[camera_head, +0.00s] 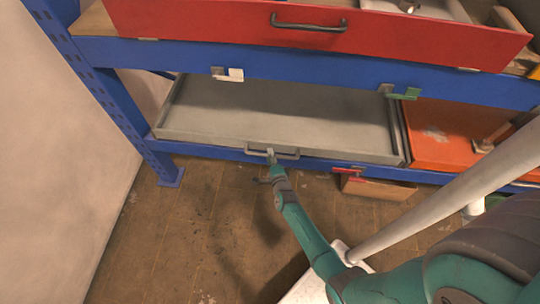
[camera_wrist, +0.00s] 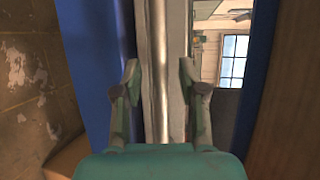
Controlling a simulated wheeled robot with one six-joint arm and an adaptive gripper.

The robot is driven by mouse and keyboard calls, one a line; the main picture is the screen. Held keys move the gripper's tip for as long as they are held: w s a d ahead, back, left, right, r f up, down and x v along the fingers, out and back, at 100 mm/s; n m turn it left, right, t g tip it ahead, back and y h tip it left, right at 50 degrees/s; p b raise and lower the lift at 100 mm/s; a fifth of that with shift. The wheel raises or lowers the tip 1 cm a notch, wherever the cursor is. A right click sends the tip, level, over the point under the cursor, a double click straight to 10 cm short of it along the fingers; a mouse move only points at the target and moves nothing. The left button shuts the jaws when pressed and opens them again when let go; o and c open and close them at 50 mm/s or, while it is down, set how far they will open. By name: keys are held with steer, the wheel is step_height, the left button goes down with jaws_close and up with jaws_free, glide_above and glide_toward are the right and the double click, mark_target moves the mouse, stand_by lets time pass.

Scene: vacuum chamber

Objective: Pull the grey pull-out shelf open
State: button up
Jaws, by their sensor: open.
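The grey pull-out shelf (camera_head: 280,117) is a shallow tray low in the blue rack in the head view. A dark bar handle (camera_head: 258,152) is on its front edge. My gripper (camera_head: 271,154) is at this handle. In the wrist view my gripper (camera_wrist: 160,80) is open, with one finger on each side of a vertical metal bar (camera_wrist: 159,45), which appears to be the handle. I cannot tell whether a finger touches it. The grey shelf front (camera_wrist: 176,40) shows behind the bar.
A red drawer (camera_head: 400,38) with a dark handle is above, on a blue beam (camera_head: 310,78). An orange-red panel (camera_head: 445,140) lies to the right of the shelf. A blue post (camera_head: 110,100) and pale wall (camera_head: 50,150) bound the left. Brown floor (camera_head: 200,230) is open in front.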

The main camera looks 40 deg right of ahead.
steer(key=shift+w+d, duration=0.25)
steer(key=shift+w, duration=0.2)
jaws_close()
steer(key=shift+s+f, duration=0.1)
